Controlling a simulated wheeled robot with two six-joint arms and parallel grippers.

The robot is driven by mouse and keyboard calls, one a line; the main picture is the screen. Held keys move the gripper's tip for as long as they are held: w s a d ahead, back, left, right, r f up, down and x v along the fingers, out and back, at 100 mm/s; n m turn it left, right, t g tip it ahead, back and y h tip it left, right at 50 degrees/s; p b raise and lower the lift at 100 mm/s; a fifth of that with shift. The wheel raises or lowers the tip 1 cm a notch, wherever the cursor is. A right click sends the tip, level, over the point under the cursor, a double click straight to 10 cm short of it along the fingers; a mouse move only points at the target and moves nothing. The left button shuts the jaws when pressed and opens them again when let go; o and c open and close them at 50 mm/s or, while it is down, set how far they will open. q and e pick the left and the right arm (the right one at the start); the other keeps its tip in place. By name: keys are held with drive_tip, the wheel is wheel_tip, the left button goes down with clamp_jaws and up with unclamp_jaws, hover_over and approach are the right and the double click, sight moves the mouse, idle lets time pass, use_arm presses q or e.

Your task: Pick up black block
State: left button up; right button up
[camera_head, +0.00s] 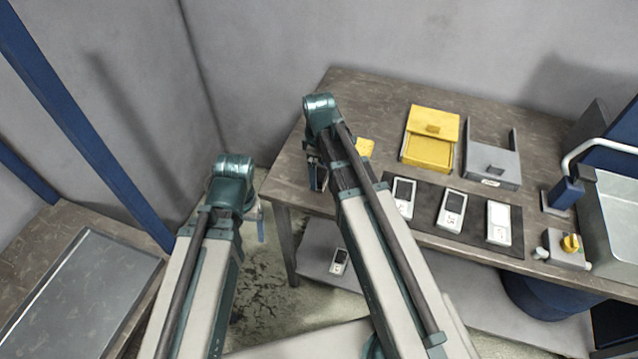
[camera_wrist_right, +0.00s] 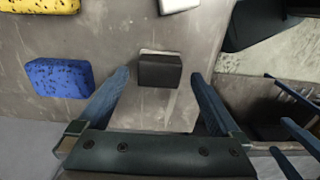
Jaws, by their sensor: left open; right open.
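The black block (camera_wrist_right: 160,72) lies on the brown worktop in the right wrist view, with a thin pale edge along its far side. My right gripper (camera_wrist_right: 160,76) is open, with one finger on each side of the block and a visible gap to it on both sides. In the head view my right gripper (camera_head: 316,172) is over the left end of the table, and its arm hides the block. My left gripper (camera_head: 260,222) is open and empty, left of the table's edge.
A blue speckled sponge (camera_wrist_right: 59,77) and a yellow one (camera_wrist_right: 40,4) lie near the block. The table (camera_head: 370,90) also holds a yellow box (camera_head: 431,138), a grey tray (camera_head: 492,152), several handheld meters (camera_head: 452,208) on a dark mat and a sink (camera_head: 610,215).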

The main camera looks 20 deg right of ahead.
wheel_tip(320, 180, down, 3)
drive_tip(key=shift+r+b, duration=0.1)
drive_tip(key=shift+b, duration=0.8)
use_arm(q)
wheel_tip(320, 180, down, 3)
drive_tip(key=shift+r, duration=0.15)
use_arm(e)
drive_tip(key=c, duration=1.3)
